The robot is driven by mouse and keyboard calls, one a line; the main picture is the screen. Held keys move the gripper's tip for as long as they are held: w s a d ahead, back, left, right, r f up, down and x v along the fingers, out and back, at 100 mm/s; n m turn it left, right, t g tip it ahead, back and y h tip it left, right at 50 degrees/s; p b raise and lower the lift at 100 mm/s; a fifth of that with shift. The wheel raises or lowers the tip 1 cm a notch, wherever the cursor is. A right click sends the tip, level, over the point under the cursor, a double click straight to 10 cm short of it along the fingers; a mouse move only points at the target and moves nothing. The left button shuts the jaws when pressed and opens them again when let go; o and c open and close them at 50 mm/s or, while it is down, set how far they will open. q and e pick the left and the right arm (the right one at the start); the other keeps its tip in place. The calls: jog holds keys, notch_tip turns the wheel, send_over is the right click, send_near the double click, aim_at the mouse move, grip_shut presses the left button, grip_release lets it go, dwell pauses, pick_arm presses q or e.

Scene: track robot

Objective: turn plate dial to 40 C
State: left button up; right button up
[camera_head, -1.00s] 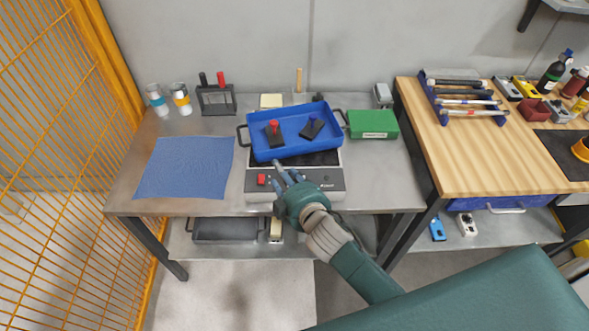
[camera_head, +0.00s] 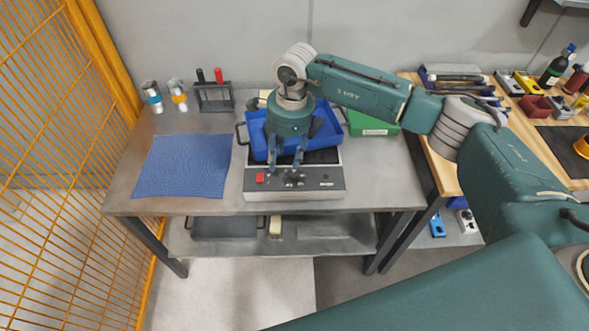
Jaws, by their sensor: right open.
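The hot plate (camera_head: 320,185) is a grey box on the steel bench with a black top and a sloped front panel. A red switch (camera_head: 260,178) sits on the panel's left. A dark dial (camera_head: 294,179) shows near the panel's middle, partly covered by a finger. Its setting is too small to read. My right gripper (camera_head: 284,170) points down over the plate's front, its fingers apart and empty, the right finger close to the dial. I cannot tell whether it touches. My left gripper is not in view.
A blue tray (camera_head: 334,135) sits on the plate, partly hidden by my gripper. A blue cloth (camera_head: 184,165) lies to the left. A green box (camera_head: 372,124) stands to the right, partly behind my arm. Bare bench (camera_head: 385,185) lies right of the plate.

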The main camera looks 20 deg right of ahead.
aim_at(295, 174)
jog(key=shift+h, duration=0.7)
jog(key=d+f+p, duration=0.1)
jog(key=f, duration=0.1)
jog(key=d+f+p, duration=0.1)
jog(key=f, duration=0.2)
jog(key=w+d+f+p, duration=0.1)
jog(key=f, duration=0.2)
jog(key=shift+d+f, duration=0.2)
jog(key=shift+w+f, duration=0.15)
jog(key=shift+f, duration=0.55)
grip_shut()
